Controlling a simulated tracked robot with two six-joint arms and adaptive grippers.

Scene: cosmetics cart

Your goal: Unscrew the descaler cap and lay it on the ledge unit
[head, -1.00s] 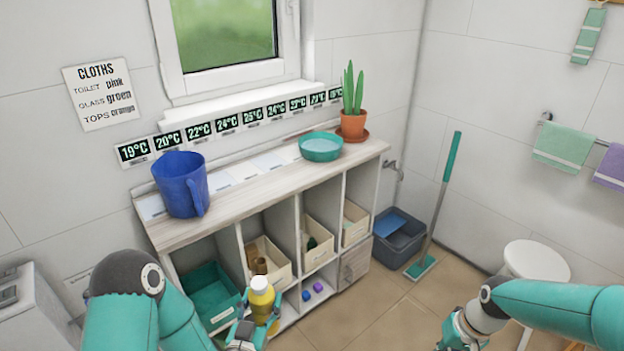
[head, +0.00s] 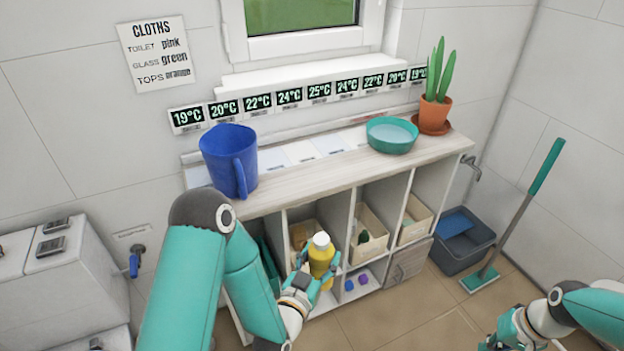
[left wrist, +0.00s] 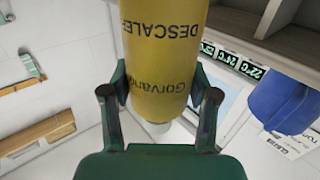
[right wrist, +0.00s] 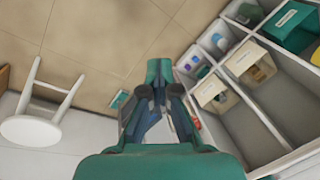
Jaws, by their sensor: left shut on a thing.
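The descaler is a yellow bottle (head: 321,262) with a white cap (head: 321,240), upright in front of the shelf unit. My left gripper (head: 318,280) is shut on its body. In the left wrist view the bottle (left wrist: 165,60) fills the space between the fingers, its lettering upside down, and the cap (left wrist: 155,128) shows partly below. The cap is on the bottle. The ledge unit (head: 300,188) has a pale wooden top above open compartments. My right gripper (head: 512,335) is low at the right, away from the bottle; its fingers (right wrist: 158,85) are together and empty.
On the unit's top stand a blue jug (head: 228,160), a teal bowl (head: 392,136) and a potted cactus (head: 434,112). Wood between jug and bowl is mostly clear, with pale labels behind. A grey tub (head: 463,250) and a mop (head: 520,215) stand right; a white stool (right wrist: 32,130) also shows.

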